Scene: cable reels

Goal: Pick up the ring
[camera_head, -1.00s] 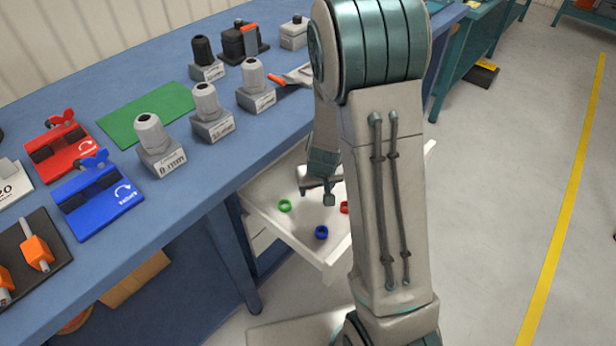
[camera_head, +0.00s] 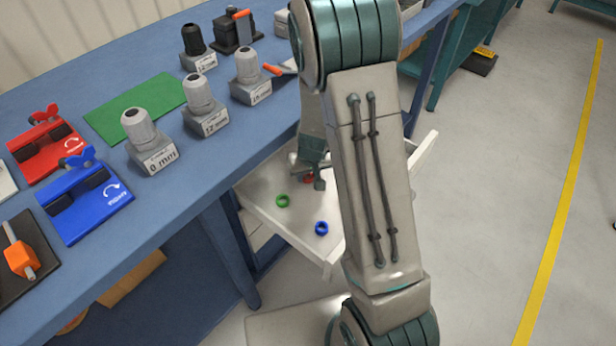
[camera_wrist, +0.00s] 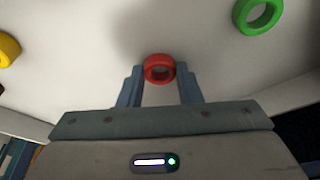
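Several rings lie in the open white drawer (camera_head: 262,207) under the blue bench. In the wrist view a red ring (camera_wrist: 160,68) sits between the tips of the two fingers of my gripper (camera_wrist: 160,74). The fingers stand apart on either side of it, close to its edges; I cannot tell whether they touch it. A green ring (camera_wrist: 258,14) is at the upper right and a yellow ring (camera_wrist: 8,49) at the left edge. In the head view the green ring (camera_head: 282,200) and a blue ring (camera_head: 321,228) show; the red ring (camera_head: 308,179) is mostly hidden by my gripper.
The blue bench (camera_head: 60,120) stands above and left of the drawer, with cable glands, a green mat (camera_head: 135,106), and red (camera_head: 45,148) and blue (camera_head: 84,205) fixtures. The drawer's walls surround the rings.

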